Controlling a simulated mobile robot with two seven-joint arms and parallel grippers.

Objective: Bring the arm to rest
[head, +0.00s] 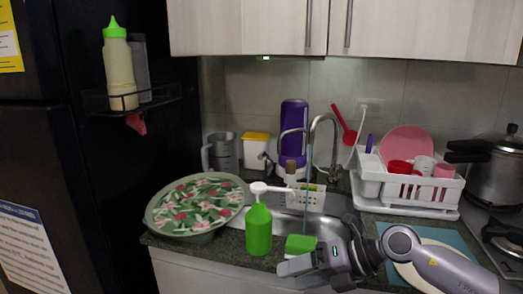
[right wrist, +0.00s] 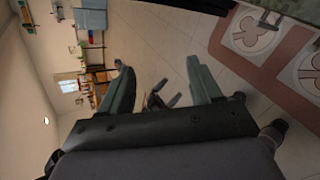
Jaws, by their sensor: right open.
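My right gripper (head: 290,271) reaches in from the right in the head view, low in front of the sink at the counter's front edge. In the right wrist view its two fingers (right wrist: 160,85) stand apart with nothing between them. Beyond them that view shows floor and a far room. A green pump bottle (head: 258,230) stands on the counter to the gripper's left. A green block (head: 300,246), perhaps a sponge, shows just behind the gripper; I cannot tell whether they touch. My left gripper is not in view.
A patterned round tray (head: 198,200) lies left of the sink (head: 290,222). A white dish rack (head: 411,191) with pink and red dishes stands right. A pot (head: 497,172) is at the far right. A dark fridge (head: 90,150) borders the left. A faucet (head: 335,135) rises behind the sink.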

